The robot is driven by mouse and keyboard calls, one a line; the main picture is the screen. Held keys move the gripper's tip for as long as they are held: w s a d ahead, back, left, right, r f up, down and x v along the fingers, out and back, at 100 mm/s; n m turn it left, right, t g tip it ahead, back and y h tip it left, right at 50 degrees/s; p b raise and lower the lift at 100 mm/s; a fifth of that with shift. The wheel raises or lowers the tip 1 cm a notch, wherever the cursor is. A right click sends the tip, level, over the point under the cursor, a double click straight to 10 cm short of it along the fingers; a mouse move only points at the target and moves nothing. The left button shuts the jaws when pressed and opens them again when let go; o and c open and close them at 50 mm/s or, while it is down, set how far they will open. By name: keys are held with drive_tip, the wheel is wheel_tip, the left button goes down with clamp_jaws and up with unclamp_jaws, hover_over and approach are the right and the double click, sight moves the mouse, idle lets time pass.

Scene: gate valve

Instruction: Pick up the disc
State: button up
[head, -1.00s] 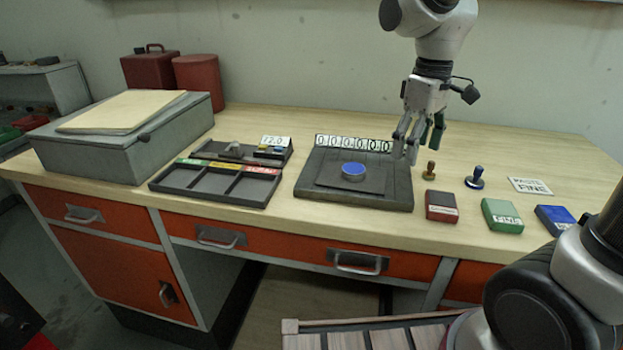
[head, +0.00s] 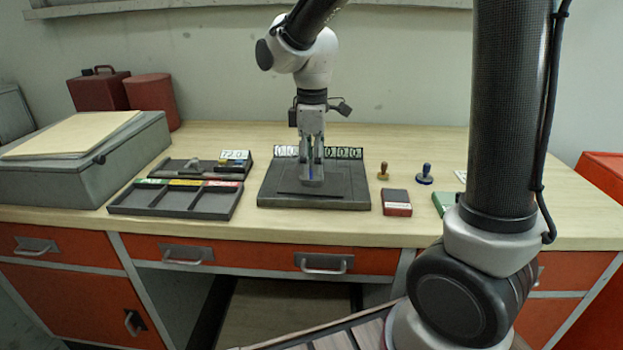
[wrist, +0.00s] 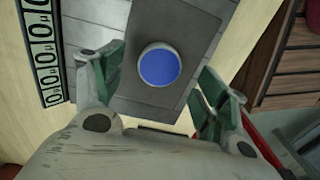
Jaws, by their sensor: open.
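The disc (wrist: 158,66) has a blue top and a pale rim. In the wrist view it lies on the dark grey plate of the scale (wrist: 190,22), between and a little beyond my open fingertips. My gripper (wrist: 160,88) has green pads, and neither pad touches the disc in that view. In the head view my gripper (head: 312,180) points straight down over the scale (head: 345,192).
A divided tray (head: 172,200) stands left of the scale, with a grey box (head: 85,160) further left. A red ink box (head: 396,203), a brass-coloured stamp (head: 383,172) and a blue stamp (head: 425,174) stand to the right. A digit display (head: 345,153) edges the scale's back.

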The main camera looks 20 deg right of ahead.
wheel_tip(320, 180, down, 2)
drive_tip(key=shift+f, duration=0.2)
drive_tip(key=c, duration=1.4)
drive_tip(key=shift+r, duration=0.1)
